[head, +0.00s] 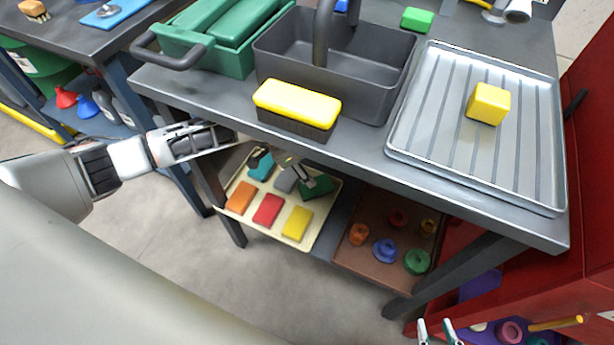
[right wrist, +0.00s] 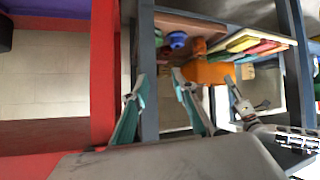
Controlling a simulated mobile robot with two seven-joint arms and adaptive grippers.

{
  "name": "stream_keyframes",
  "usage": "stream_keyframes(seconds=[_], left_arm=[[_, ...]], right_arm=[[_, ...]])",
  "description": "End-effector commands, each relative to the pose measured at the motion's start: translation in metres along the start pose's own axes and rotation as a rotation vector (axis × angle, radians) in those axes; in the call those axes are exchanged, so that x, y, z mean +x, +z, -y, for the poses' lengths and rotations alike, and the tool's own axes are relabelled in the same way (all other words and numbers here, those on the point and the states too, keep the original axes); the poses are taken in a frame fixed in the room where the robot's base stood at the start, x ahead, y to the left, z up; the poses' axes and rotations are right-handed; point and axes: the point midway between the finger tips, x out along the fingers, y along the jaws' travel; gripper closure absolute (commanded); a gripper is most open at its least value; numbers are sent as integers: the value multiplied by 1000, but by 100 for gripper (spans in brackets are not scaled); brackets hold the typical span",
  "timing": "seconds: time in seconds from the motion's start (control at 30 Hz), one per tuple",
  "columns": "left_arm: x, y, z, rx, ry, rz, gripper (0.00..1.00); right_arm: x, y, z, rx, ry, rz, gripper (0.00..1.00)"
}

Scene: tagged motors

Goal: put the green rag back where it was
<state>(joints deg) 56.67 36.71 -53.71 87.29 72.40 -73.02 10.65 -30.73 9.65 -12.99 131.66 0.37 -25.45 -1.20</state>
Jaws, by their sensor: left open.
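The dark green rag (head: 318,187) lies at the back right of a cream tray (head: 268,237) on the lower shelf. Orange (head: 242,198), red (head: 268,210), yellow (head: 298,223) and grey (head: 285,180) rags lie in the same tray, with a teal one (head: 262,170) at its back left. My left gripper (head: 282,163) reaches under the tabletop and is open over the tray's back row, one finger beside the green rag; contact is unclear. My right gripper (head: 437,333) is at the bottom edge; in the right wrist view (right wrist: 160,105) it is open and empty.
A brown tray (head: 345,260) with several coloured round parts sits right of the cream tray. The tabletop (head: 360,160) overhangs the shelf and bears a grey caddy (head: 370,85), a yellow brush (head: 297,102) and a metal tray (head: 425,125). A red cabinet (head: 590,190) stands at right.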

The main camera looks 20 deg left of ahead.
Motion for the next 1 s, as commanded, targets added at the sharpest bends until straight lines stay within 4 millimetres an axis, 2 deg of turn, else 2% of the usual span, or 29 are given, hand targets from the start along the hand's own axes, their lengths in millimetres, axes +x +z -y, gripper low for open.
stream_keyframes(seconds=[0.03,0.23,0.83,0.93,1.0], left_arm=[[-14,-4,2,3,-5,-6,39],[-26,0,0,0,0,1,39],[-26,1,-2,0,4,2,39],[-24,1,-8,4,6,-6,39],[-20,1,-19,12,10,-21,39]], right_arm=[[-2,-3,-3,-6,6,-3,73],[-2,3,-5,-14,10,12,73],[-2,3,-5,-13,11,12,73],[-2,0,-6,-13,12,7,73],[-3,-4,-7,-15,14,1,73]])
